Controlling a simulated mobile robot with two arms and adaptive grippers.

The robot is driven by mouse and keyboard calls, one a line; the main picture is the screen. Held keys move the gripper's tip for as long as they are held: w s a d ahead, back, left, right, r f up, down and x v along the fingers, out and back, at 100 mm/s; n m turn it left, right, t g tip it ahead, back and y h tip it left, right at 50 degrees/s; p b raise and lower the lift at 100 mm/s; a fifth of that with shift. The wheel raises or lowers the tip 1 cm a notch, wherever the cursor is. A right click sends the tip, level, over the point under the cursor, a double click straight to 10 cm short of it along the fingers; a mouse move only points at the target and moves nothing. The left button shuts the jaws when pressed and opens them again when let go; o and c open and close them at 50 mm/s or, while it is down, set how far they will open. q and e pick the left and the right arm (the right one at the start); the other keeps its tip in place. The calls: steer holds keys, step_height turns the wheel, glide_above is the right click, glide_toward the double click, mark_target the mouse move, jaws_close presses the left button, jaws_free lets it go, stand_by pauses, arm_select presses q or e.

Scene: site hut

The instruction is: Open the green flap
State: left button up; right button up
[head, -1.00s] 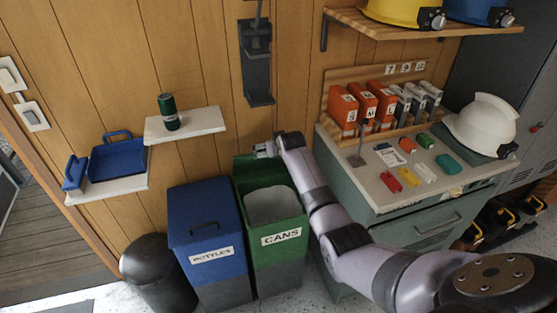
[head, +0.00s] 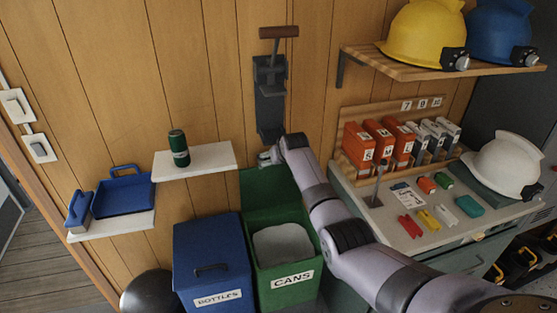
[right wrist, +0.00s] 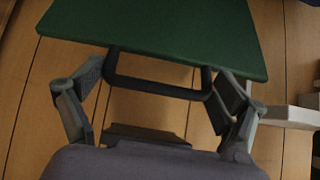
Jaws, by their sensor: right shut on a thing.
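The green bin (head: 288,283) labelled CANS has its green flap (head: 258,187) raised and standing up at the back, against the wall side. The bin's mouth is open, with a pale grey liner showing inside. My right gripper (head: 268,158) is at the top of the raised flap. In the right wrist view, my right gripper (right wrist: 160,84) is shut on the dark handle (right wrist: 158,90) of the green flap (right wrist: 160,38). My left gripper is not in view.
A blue bin (head: 210,262) labelled BOTTLES stands beside it, lid shut. A green can (head: 179,148) stands on a white shelf (head: 210,160) above. My right arm passes in front of the cabinet worktop (head: 385,215), which holds small coloured items.

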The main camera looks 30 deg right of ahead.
steer(key=shift+w+a+r, duration=0.1)
steer(key=shift+w+a, duration=0.05)
steer(key=shift+a, duration=0.1)
steer(key=o, duration=1.4)
steer(key=shift+r, duration=0.1)
steer(key=v, duration=1.1)
steer(key=shift+s+a+r, duration=0.15)
steer(key=shift+s+r, duration=0.05)
steer(key=shift+s, duration=0.2)
steer(key=shift+f, duration=0.1)
